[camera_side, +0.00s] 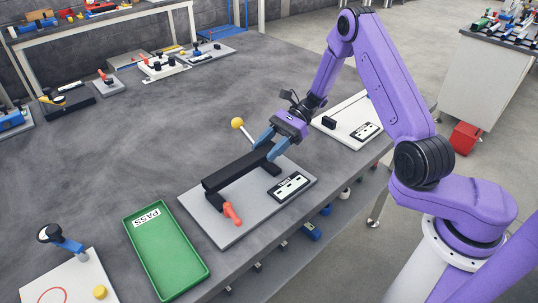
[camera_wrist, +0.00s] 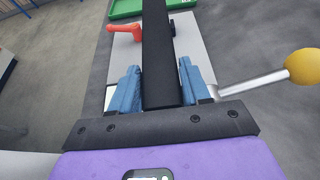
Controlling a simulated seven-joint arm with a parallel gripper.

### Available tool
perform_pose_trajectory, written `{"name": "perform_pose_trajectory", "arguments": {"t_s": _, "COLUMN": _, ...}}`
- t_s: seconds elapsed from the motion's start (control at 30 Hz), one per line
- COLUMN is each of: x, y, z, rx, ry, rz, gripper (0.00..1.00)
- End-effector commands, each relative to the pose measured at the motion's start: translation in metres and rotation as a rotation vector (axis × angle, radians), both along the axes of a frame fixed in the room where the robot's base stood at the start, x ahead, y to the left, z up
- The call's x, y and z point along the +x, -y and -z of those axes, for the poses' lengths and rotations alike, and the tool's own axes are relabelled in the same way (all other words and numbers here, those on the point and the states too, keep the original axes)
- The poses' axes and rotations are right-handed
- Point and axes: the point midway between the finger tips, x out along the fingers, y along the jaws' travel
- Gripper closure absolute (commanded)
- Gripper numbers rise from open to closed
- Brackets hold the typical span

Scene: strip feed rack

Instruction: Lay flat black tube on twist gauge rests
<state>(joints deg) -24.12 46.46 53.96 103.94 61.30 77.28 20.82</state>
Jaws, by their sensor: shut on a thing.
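The flat black tube (camera_side: 236,172) is a long dark bar lying level along the twist gauge, a grey plate (camera_side: 240,222) with an orange lever (camera_side: 232,212) and a yellow-knobbed lever (camera_side: 238,123). My gripper (camera_side: 268,146) is shut on the tube near its far end, with blue fingers on both sides. In the wrist view the tube (camera_wrist: 160,50) runs away between the fingers (camera_wrist: 160,88), past the orange lever (camera_wrist: 127,30). The tube mostly hides the rests under it; I cannot tell whether it touches them.
A green PASS tray (camera_side: 166,250) lies to the left of the gauge. A white plate (camera_side: 350,120) with a black block lies behind on the right. Several other fixtures stand along the far table edge. The middle of the grey table (camera_side: 150,130) is clear.

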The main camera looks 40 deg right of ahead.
Motion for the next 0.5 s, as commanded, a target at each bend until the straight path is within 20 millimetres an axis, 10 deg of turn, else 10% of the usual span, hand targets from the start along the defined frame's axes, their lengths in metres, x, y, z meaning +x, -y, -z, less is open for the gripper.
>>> {"name": "perform_pose_trajectory", "arguments": {"t_s": 0.5, "x": -0.001, "y": 0.000, "z": 0.028, "rx": 0.003, "ry": -0.001, "rz": 0.000, "gripper": 1.00}}
